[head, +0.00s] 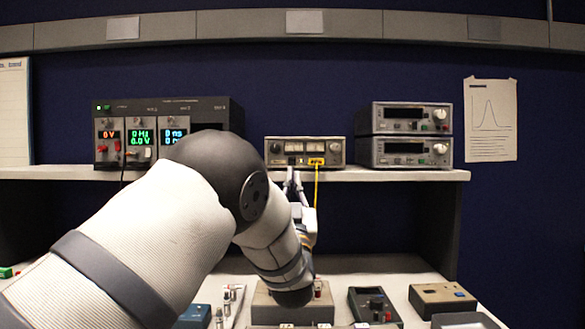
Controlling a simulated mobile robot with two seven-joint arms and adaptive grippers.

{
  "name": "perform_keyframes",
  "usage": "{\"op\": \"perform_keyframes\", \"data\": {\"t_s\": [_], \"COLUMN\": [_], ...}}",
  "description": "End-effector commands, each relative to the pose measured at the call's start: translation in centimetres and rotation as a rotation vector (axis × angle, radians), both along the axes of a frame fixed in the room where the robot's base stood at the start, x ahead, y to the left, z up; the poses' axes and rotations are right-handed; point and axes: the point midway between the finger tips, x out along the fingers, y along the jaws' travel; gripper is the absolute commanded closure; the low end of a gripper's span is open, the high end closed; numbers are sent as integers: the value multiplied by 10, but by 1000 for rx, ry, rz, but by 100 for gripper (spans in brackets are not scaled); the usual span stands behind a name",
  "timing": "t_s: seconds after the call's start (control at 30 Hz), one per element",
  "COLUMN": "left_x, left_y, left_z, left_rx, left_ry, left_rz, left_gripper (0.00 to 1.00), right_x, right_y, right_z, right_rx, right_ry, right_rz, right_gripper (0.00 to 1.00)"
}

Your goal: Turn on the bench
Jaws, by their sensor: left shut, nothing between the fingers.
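The bench has a shelf (390,175) with instruments on it. The black rack at left (215,108) has lit orange, green and blue displays, partly hidden by my arm. The small middle unit (277,147) has a pale panel and a yellow cable (316,185) hanging from its front. Two stacked grey units, the upper (378,121) and the lower (378,152), have dark displays. My left gripper (293,174) is shut and empty, just below the middle unit's front at the shelf edge. Whether it touches the unit is unclear. My right gripper is out of view.
The lower worktop holds several small boxes, including a dark one (370,302) and a tan one (440,298). A grey-brown box (268,308) sits below my arm. Bare worktop (370,268) shows behind them. A paper sheet (490,118) hangs at right.

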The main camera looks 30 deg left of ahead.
Motion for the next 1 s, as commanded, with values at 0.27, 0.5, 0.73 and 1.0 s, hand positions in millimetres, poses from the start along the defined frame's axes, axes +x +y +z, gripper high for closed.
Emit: {"op": "perform_keyframes", "data": {"t_s": [0.27, 0.5, 0.73, 1.0], "left_x": [-26, -34, -33, -33], "left_y": [-16, -20, -19, -20], "left_z": [-47, -55, -54, -54], "left_rx": [-1, 0, 0, -1], "left_ry": [9, 5, 3, 4], "left_rz": [0, 2, 1, 1], "left_gripper": [100, 100, 100, 100], "right_x": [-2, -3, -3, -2], "right_y": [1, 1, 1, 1], "right_z": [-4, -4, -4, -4], "right_rx": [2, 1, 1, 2], "right_ry": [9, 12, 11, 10], "right_rz": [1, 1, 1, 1], "right_gripper": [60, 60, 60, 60]}}
